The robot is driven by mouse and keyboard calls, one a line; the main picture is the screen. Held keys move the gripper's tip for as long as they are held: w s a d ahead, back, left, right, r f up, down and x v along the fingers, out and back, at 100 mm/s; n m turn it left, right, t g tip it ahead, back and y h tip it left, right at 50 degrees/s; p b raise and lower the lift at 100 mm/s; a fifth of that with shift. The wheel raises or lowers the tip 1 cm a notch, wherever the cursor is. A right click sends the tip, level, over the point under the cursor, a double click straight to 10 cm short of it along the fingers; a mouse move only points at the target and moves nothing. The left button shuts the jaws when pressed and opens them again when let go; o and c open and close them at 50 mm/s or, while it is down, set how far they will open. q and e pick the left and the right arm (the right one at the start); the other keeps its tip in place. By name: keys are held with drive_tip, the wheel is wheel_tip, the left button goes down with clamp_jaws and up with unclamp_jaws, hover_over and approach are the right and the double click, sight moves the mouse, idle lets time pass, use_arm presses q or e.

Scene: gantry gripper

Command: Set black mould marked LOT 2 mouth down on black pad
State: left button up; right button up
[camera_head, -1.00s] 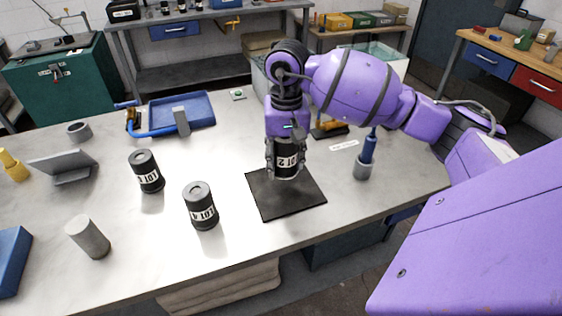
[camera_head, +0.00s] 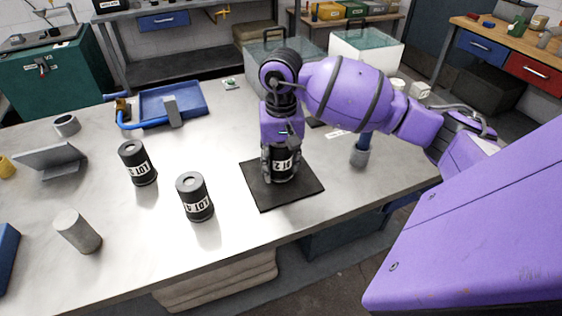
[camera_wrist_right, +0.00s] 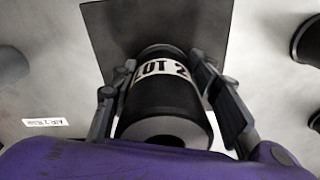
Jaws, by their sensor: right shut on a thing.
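The black mould marked LOT 2 (camera_head: 284,165) stands upright between the fingers of my right gripper (camera_head: 281,172), over the middle of the black pad (camera_head: 310,188). Its lower end is at or just above the pad; I cannot tell whether they touch. In the right wrist view, the fingers of my right gripper (camera_wrist_right: 163,75) close on both sides of the mould (camera_wrist_right: 165,98). My left gripper is not in view.
Two other black LOT-marked moulds (camera_head: 137,163) (camera_head: 195,197) stand left of the pad. A grey cylinder (camera_head: 77,231) stands front left. A blue-handled tool in a grey holder (camera_head: 359,156) stands right of the pad. A blue tray (camera_head: 185,105) lies behind.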

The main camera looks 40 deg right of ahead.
drive_tip(key=o, duration=1.1)
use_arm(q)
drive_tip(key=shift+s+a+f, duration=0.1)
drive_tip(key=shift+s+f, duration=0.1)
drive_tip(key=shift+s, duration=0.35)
use_arm(e)
drive_tip(key=shift+o, duration=0.7)
drive_tip(key=shift+r, duration=0.2)
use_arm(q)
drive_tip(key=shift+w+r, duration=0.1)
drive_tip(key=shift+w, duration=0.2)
use_arm(e)
wheel_tip(320, 180, up, 12)
drive_tip(key=shift+f, duration=0.15)
